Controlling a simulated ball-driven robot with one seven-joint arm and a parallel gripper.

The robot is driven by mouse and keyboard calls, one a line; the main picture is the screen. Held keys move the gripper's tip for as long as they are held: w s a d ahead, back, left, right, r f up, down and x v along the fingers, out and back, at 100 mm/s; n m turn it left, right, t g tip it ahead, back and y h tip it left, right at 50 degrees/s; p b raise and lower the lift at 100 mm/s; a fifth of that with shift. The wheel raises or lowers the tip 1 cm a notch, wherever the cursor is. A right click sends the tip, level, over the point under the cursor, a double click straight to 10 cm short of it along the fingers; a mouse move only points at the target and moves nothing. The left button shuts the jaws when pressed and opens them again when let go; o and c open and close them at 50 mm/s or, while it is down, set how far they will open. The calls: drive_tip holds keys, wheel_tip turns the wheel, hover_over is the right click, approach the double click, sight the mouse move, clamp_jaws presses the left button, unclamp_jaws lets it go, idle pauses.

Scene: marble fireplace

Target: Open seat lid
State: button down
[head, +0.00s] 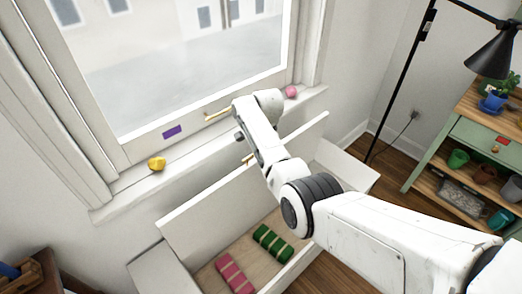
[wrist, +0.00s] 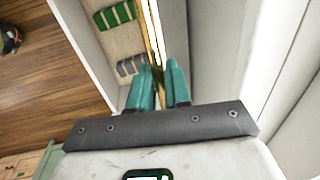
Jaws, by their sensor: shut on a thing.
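The seat lid (head: 197,220) is a white panel, raised and standing steeply on the window side of the open seat box (head: 352,168). A brass-coloured handle (head: 248,159) shows at the lid, partly behind my arm. In the wrist view the handle (wrist: 150,35) is a long brass strip running down between my gripper's (wrist: 160,88) teal fingers. The fingers are close together on it; the exact contact is hard to see. In the head view my arm hides the fingertips. Inside the box lie a green roll (head: 272,243) and a pink roll (head: 235,274).
The window sill carries a yellow object (head: 157,163) and a pink ball (head: 291,92). A brass window handle (head: 217,115) is close to my wrist. A black floor lamp (head: 399,80) and a green shelf unit (head: 470,135) stand at right. Wooden floor lies between.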

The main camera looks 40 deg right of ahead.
drive_tip(key=shift+w+f, duration=0.15)
drive_tip(key=shift+w, duration=0.05)
drive_tip(key=c, duration=1.3)
unclamp_jaws()
wheel_tip(320, 180, up, 11)
drive_tip(key=s, duration=0.1)
drive_tip(key=shift+s+f, duration=0.15)
drive_tip(key=shift+s, duration=0.15)
